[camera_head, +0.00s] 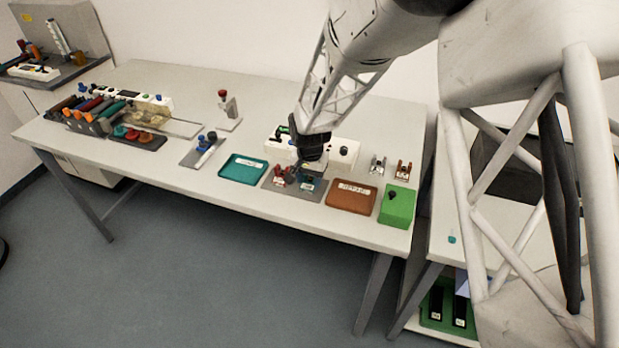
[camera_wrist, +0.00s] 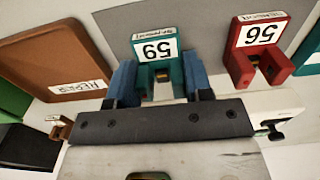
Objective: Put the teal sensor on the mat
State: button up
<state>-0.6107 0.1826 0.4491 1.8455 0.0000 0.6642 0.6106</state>
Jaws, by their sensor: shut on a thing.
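The teal sensor (camera_wrist: 158,50), with a white label reading 59, is between the blue fingers of my gripper (camera_wrist: 160,79) in the wrist view. The fingers are shut on its sides. In the head view the teal sensor (camera_head: 308,185) shows just below my gripper (camera_head: 308,174), at the right part of a grey mat (camera_head: 271,184). The mat (camera_wrist: 205,22) also shows behind the sensor in the wrist view. I cannot tell whether the sensor touches the mat or is slightly above it.
A red sensor (camera_wrist: 256,55) labelled 56 stands beside it on the mat. A brown tray (camera_head: 351,196) is to the right and a teal tray (camera_head: 243,169) to the left. A green box (camera_head: 398,207) stands at the table's right end. A white device (camera_head: 343,152) is behind.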

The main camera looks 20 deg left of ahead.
aim_at(310, 183)
jog(key=shift+f, duration=0.1)
jog(key=o, duration=0.9)
notch_tip(310, 183, up, 12)
jog(key=shift+r, duration=0.1)
dwell(0.4)
dwell(0.8)
